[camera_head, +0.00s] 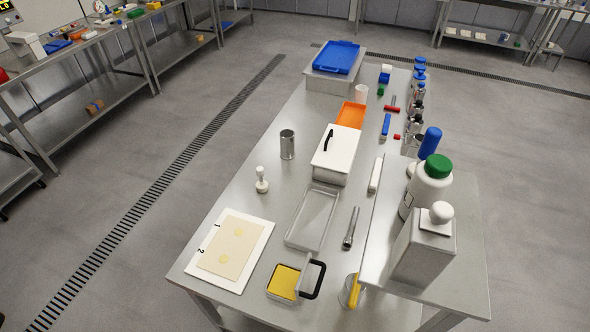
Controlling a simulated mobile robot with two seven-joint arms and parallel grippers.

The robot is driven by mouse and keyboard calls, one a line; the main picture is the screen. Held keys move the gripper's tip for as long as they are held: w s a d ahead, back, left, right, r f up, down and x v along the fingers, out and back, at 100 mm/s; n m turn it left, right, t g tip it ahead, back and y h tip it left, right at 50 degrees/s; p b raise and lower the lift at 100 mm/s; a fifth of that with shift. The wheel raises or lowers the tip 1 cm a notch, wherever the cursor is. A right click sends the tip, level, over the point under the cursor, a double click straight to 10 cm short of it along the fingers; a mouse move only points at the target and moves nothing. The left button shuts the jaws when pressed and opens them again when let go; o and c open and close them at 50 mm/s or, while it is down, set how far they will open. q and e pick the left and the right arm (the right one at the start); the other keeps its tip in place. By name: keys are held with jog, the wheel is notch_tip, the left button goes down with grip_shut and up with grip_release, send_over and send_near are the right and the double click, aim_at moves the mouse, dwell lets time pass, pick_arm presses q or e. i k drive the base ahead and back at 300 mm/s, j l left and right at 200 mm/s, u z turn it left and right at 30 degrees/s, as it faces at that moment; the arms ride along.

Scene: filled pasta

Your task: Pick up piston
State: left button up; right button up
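A white plunger-shaped piece (261,180) with a narrow stem and wider ends stands upright on the steel table, left of the middle; it looks like the piston. A metal cylinder (287,145) stands behind it, apart from it. Neither of my grippers shows in the head view.
The steel table (225,192) carries a white board with a dough sheet (232,250), a container of yellow filling (283,282), an empty metal tray (313,217) and a white lidded box (334,155). Bottles (427,185) crowd the right side. Bare tabletop surrounds the white piece.

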aim_at(262, 186)
jog(key=i+j+z, duration=0.6)
jog(key=i+j, duration=0.15)
jog(key=j, duration=0.15)
jog(key=i+j+z, duration=0.2)
jog(key=j, duration=0.15)
jog(key=i+j+z, duration=0.2)
jog(key=j, duration=0.2)
jog(key=i+j+z, duration=0.2)
jog(key=j, duration=0.2)
jog(key=j+z, duration=0.2)
jog(key=j, duration=0.2)
jog(key=i+j+z, duration=0.2)
jog(key=j, duration=0.3)
jog(key=k+l, duration=0.05)
jog(key=k, duration=0.05)
